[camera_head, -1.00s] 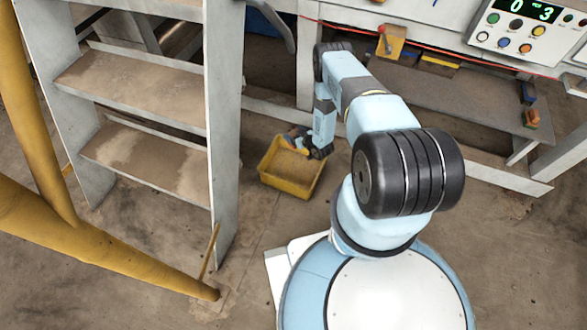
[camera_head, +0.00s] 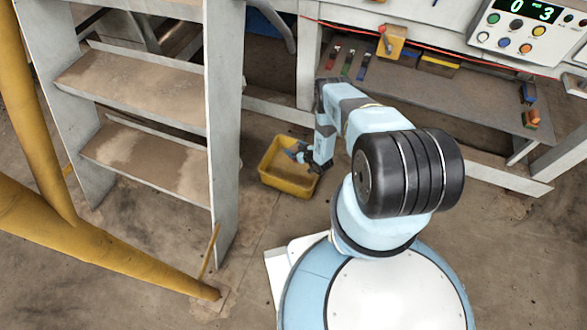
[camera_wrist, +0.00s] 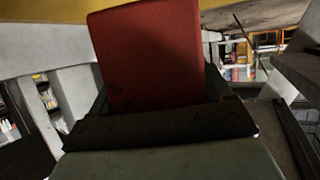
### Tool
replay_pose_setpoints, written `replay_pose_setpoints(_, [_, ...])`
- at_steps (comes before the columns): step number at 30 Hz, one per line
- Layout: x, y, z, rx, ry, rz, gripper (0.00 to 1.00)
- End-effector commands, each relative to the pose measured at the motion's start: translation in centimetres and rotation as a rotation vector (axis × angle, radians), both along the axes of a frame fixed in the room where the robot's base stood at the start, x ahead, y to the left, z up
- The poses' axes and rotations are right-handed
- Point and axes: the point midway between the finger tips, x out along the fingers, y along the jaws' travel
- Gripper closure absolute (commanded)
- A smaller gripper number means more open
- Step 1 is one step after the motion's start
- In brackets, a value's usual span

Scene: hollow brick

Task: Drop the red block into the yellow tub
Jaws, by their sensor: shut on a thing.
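The yellow tub (camera_head: 286,183) stands on the floor near the middle of the head view, below the workbench. My gripper (camera_head: 299,152) is over the tub's upper part in that view, pointing left. Its height above the tub is hard to judge. In the wrist view the red block (camera_wrist: 148,58) fills the upper middle, upright behind the dark edge of my gripper (camera_wrist: 160,122). My gripper is shut on it. In the head view I cannot make out the block; my gripper and wrist hide it.
A grey step ladder (camera_head: 224,150) stands left of the tub, and a yellow rail (camera_head: 100,250) crosses the lower left. The workbench's lower shelf (camera_head: 430,95) is at the right, with small red, green and blue items (camera_head: 347,65) on it. Floor in front of the tub is clear.

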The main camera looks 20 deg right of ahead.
Motion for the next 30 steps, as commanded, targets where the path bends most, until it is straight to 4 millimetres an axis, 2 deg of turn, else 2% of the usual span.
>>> replay_pose_setpoints(10, [0.0,0.0,-0.3,0.0,0.0,0.0,0.58])
replay_pose_setpoints(11, [0.0,0.0,-0.3,0.0,0.0,0.0,0.2])
replay_pose_setpoints(17, [0.0,0.0,-0.3,0.0,0.0,0.0,0.01])
replay_pose_setpoints(25, [-0.1,0.0,-0.3,0.0,0.001,0.0,0.0])
replay_pose_setpoints(30, [-1.2,-0.6,0.2,0.0,0.003,0.0,0.0])
